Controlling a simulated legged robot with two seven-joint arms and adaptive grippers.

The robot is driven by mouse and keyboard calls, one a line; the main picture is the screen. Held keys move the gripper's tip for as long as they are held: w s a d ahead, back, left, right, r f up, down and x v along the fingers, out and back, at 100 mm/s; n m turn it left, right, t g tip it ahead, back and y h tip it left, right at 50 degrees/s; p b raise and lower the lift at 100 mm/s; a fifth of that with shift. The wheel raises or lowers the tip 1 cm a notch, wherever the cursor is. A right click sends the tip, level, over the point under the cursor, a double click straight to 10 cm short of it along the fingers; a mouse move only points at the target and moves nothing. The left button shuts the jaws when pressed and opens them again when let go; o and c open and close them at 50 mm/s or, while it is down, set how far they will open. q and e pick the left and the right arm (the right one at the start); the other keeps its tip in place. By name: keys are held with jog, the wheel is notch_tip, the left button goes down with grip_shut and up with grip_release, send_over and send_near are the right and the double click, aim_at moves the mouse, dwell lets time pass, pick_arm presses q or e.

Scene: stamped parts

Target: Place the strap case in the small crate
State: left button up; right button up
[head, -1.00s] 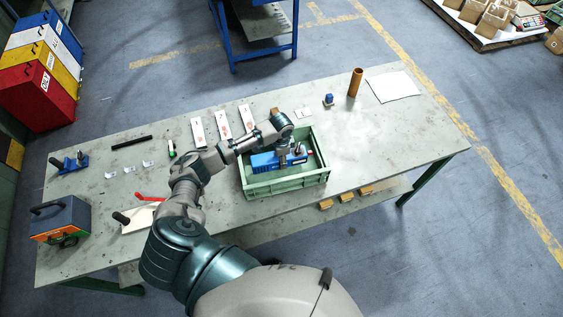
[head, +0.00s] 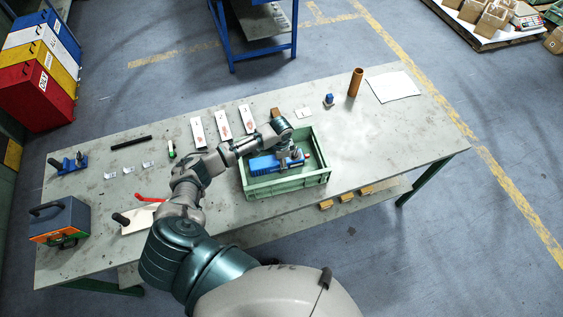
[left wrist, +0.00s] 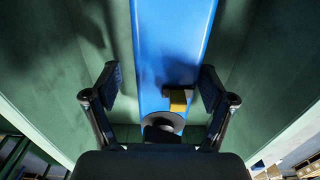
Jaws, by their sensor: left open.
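The strap case (head: 264,163), a long blue box, lies inside the small green crate (head: 286,185) on the table. In the left wrist view the blue case (left wrist: 175,40) runs between the crate's green walls (left wrist: 70,60), with a small yellow block and a dark round part near its lower end. My left gripper (head: 293,158) is in the crate over the right part of the case. In the wrist view its fingers (left wrist: 160,88) stand apart on either side of the case, with gaps showing. My right gripper is out of view.
A small red thing (head: 308,154) shows at the crate's right end. A brown tube (head: 355,82) and a white sheet (head: 393,86) are at the far right. A dark toolbox (head: 61,217) stands at left. The table's right side is mostly clear.

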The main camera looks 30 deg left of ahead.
pick_arm(q)
notch_tip(320, 180, up, 10)
jog(key=shift+a+f, duration=0.1)
jog(key=shift+r, duration=0.4)
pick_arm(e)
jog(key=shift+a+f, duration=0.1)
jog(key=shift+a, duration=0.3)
pick_arm(q)
jog(key=shift+a, duration=0.1)
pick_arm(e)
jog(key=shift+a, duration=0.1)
pick_arm(q)
jog(key=shift+f, duration=0.1)
